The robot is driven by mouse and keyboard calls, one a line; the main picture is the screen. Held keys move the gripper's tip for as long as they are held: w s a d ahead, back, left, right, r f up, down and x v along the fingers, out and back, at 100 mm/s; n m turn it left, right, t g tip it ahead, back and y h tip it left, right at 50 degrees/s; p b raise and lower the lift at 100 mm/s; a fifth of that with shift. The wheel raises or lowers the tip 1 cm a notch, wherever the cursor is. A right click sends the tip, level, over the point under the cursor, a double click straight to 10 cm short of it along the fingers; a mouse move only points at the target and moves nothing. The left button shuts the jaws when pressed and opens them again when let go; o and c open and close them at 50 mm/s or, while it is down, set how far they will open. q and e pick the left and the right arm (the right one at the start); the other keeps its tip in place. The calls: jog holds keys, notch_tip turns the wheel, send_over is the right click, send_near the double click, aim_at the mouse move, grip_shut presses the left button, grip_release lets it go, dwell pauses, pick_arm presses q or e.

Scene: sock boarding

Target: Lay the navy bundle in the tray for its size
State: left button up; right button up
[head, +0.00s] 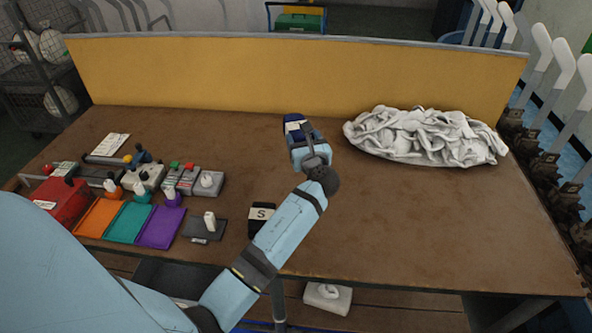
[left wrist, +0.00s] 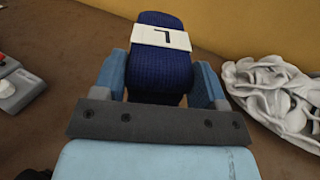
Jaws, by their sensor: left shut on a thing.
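The navy bundle (head: 292,119) is a rolled dark blue knit with a white band, at the back middle of the table. In the left wrist view the navy bundle (left wrist: 160,75) sits between the two blue fingers, and its band bears a dark mark like an upside-down L. My left gripper (head: 303,142) is shut on it; whether it touches the table I cannot tell. Three shallow trays lie side by side at the left: orange (head: 99,217), teal (head: 129,223) and purple (head: 161,228). My right gripper is not in view.
A black bundle (head: 261,220) with a white S band lies near the front, beside my left arm. A crumpled white cloth heap (head: 425,136) is right of the navy bundle. A red box (head: 62,200) and several small tools crowd the left. The table's right front is clear.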

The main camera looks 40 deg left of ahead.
pick_arm(q)
notch_tip(320, 180, down, 8)
jog(key=shift+r+b, duration=0.15)
jog(key=shift+b, duration=0.35)
jog(key=shift+f+b, duration=0.4)
jog(key=shift+f, duration=2)
